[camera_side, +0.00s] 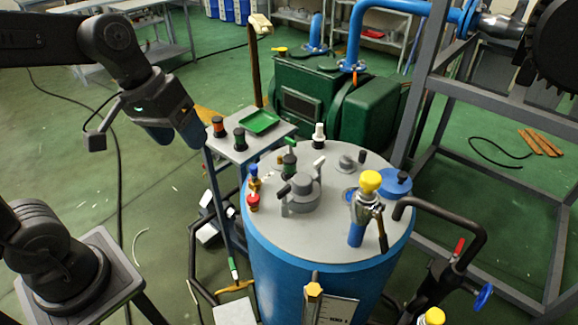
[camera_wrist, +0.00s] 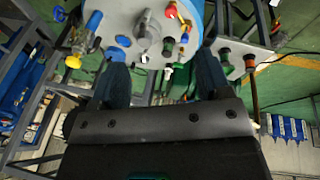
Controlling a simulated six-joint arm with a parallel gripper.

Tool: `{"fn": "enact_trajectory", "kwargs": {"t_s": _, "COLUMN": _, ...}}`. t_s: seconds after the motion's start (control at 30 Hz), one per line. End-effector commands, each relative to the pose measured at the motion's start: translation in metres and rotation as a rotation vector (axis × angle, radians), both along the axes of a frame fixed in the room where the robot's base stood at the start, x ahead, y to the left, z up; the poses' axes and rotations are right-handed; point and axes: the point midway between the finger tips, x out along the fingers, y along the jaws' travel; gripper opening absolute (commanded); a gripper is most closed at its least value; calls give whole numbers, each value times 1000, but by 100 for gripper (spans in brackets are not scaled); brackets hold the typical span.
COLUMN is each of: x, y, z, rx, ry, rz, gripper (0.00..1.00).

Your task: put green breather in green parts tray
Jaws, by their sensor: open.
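A dark cylinder with a green band (camera_side: 240,139) stands upright on a small side table (camera_side: 238,158). A similar dark green cylinder (camera_side: 290,164) stands on the grey tank lid (camera_side: 330,235). I cannot tell for sure which is the green breather. The green tray (camera_side: 260,122) lies on the side table, behind and right of the first cylinder, and looks empty. My gripper (camera_side: 177,138) is open and empty, in the air left of the side table. In the wrist view its blue fingers (camera_wrist: 161,60) are spread apart, with the tank at the top.
A dark cylinder with a red band (camera_side: 218,126) stands near the green-banded one. The lid carries a grey handled fitting (camera_side: 300,190), red and blue fittings (camera_side: 253,190) and a yellow-topped valve (camera_side: 368,185). A green pump (camera_side: 345,110) stands behind. A grey frame is at right.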

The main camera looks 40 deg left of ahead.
Motion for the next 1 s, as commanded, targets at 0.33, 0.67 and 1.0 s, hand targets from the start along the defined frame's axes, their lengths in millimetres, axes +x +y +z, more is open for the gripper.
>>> {"fn": "enact_trajectory", "kwargs": {"t_s": 0.33, "x": 108, "y": 18, "z": -35, "rx": -429, "ry": 376, "rz": 426, "gripper": 71}}
{"fn": "enact_trajectory", "kwargs": {"t_s": 0.67, "x": 201, "y": 70, "z": -111, "rx": -850, "ry": 699, "rz": 832, "gripper": 71}}
{"fn": "enact_trajectory", "kwargs": {"t_s": 1.0, "x": 244, "y": 124, "z": -189, "rx": -1170, "ry": 904, "rz": 1102, "gripper": 71}}
